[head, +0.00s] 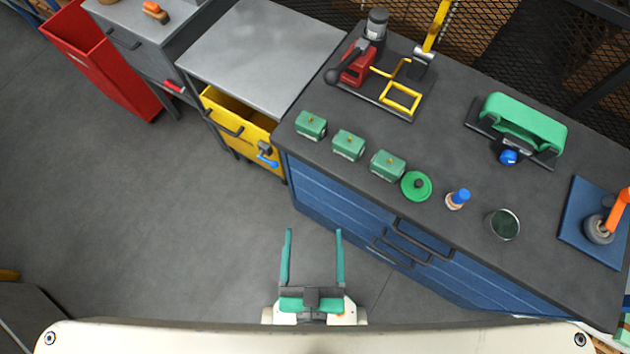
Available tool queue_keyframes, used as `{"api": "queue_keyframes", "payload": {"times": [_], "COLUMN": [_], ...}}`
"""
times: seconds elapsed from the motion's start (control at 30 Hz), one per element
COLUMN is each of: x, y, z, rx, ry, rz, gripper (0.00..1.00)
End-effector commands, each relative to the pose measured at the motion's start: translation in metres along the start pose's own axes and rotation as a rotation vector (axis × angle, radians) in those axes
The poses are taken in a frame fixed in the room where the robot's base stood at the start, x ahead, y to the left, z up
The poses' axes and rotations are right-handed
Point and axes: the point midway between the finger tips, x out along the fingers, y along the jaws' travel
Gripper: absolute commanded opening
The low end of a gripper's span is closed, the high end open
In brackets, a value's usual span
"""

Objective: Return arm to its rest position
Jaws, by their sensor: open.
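My gripper (313,257) shows at the bottom centre of the head view. Its two teal fingers point away from me, parallel and well apart, with only floor seen between them. It is open and empty. It is in front of the blue cabinet (330,205) and apart from it. My arm behind the gripper is mostly hidden by the pale edge of my own body at the bottom.
On the dark worktop (450,115) stand several green blocks, a green round lid (416,186), a blue-capped bottle (458,199), a cup (503,224) and a red press (357,65). A yellow drawer (240,125) stands open at left. The left floor is clear.

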Motion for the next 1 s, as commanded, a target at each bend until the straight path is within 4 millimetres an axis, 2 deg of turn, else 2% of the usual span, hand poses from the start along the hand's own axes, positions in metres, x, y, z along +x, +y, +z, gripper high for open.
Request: {"api": "queue_keyframes", "payload": {"times": [0.1, 0.2, 0.83, 1.0], "x": [-0.016, -0.020, -0.020, -0.020], "y": [0.002, 0.004, 0.004, 0.004], "z": [0.014, 0.018, 0.018, 0.018], "rx": [0.010, 0.014, 0.014, 0.014], "ry": [-0.064, -0.082, -0.081, -0.081], "rz": [-0.013, -0.015, -0.015, -0.015], "gripper": [0.78, 0.78, 0.78, 0.38]}}
